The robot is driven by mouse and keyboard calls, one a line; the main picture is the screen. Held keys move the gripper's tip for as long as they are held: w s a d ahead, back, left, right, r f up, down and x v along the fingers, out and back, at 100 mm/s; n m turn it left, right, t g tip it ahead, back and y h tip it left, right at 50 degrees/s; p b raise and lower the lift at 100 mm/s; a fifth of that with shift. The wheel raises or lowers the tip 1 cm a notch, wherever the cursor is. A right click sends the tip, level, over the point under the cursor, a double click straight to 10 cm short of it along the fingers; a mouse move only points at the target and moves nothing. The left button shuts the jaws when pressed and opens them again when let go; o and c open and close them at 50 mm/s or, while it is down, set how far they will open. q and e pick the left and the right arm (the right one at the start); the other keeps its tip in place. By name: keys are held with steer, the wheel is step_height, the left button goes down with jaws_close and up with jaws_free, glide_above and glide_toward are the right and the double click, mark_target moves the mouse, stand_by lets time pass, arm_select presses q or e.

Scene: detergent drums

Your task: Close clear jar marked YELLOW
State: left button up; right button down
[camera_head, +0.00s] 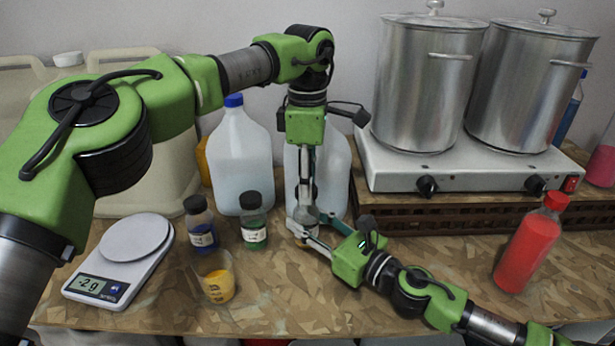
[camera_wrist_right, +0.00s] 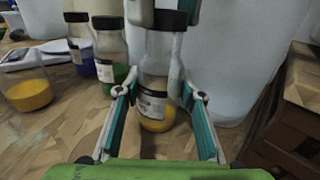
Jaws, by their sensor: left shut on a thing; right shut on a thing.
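The clear jar (camera_wrist_right: 158,65) with yellow stuff at its bottom and a white label stands upright on the bench; the label text is too small to read. A black cap (camera_wrist_right: 171,20) sits at its top; whether it is fully seated I cannot tell. My right gripper (camera_wrist_right: 165,92) is shut around the jar's body from the side; it also shows in the head view (camera_head: 311,222). My left gripper (camera_head: 303,190) points straight down over the jar and is shut on the cap; its fingers show at the top of the right wrist view (camera_wrist_right: 165,12). In the head view the grippers mostly hide the jar.
Left of the jar stand a green-filled bottle (camera_head: 254,228), a blue-filled bottle (camera_head: 201,230), a beaker of yellow (camera_head: 218,284) and a scale (camera_head: 122,262). Large jugs (camera_head: 240,155) stand close behind. A red bottle (camera_head: 530,245) is at right, before the hotplate (camera_head: 400,170) with two pots.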

arm_select(q)
steer(key=shift+f, duration=0.6)
stand_by(0.6)
steer(key=m, duration=1)
steer(key=shift+m, duration=0.4)
steer(key=m, duration=0.5)
steer(key=shift+a, duration=0.1)
steer(key=m, duration=0.7)
steer(key=shift+a, duration=0.1)
steer(key=o, duration=0.7)
steer(key=shift+c, duration=0.2)
